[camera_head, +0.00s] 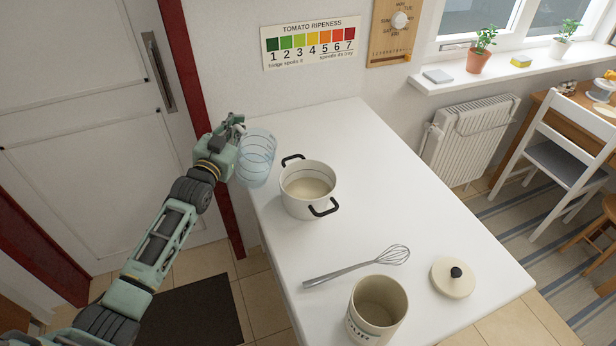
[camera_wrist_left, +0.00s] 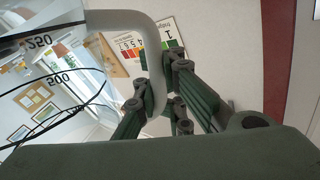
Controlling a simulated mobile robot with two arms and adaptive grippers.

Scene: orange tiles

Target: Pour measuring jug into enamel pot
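The clear measuring jug (camera_head: 258,158) is held in the air at the table's left edge, just left of and above the enamel pot. It looks close to upright and see-through; I cannot make out any contents. My left gripper (camera_head: 234,131) is at its handle. In the left wrist view the fingers (camera_wrist_left: 163,103) close around the pale handle (camera_wrist_left: 146,50), and the jug wall (camera_wrist_left: 50,75) shows marks 250 and 500. The cream enamel pot (camera_head: 305,203) with black handles stands open on the table. A pale surface shows inside it; I cannot tell whether it is contents. My right gripper is out of view.
The white table (camera_head: 400,195) also bears a whisk (camera_head: 355,267), a cream lid with a black knob (camera_head: 453,277) and an open cream canister (camera_head: 376,312) near the front. The table right of the pot is clear. A wall stands behind.

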